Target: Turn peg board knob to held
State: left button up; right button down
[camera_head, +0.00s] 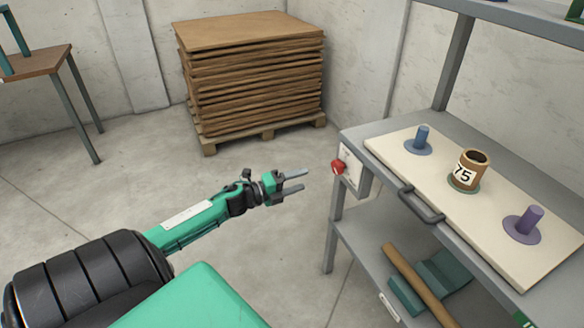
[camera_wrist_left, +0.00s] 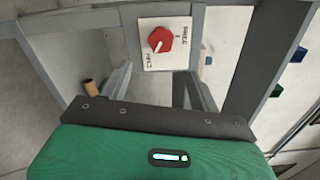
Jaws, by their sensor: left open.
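The red knob (camera_head: 338,167) sits on a white plate (camera_head: 347,160) on the left end of the grey bench. In the left wrist view the knob (camera_wrist_left: 160,40) has a white mark on its lower left. This mark points toward a lower-left label that seems to read HELD; another label at the right seems to read FREE. My left gripper (camera_head: 304,181) is open and empty, to the left of the knob and apart from it. In the left wrist view its fingers (camera_wrist_left: 156,82) show below the plate. My right gripper is out of view.
The peg board (camera_head: 490,205) on the bench carries a blue peg (camera_head: 422,138), a brown tube marked 75 (camera_head: 468,170) and a purple peg (camera_head: 529,219). A handle (camera_head: 421,205) sticks out from the bench front. Stacked brown sheets (camera_head: 250,75) stand behind; the floor between is clear.

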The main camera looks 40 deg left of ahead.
pick_arm(q)
jog(key=shift+v, duration=0.75)
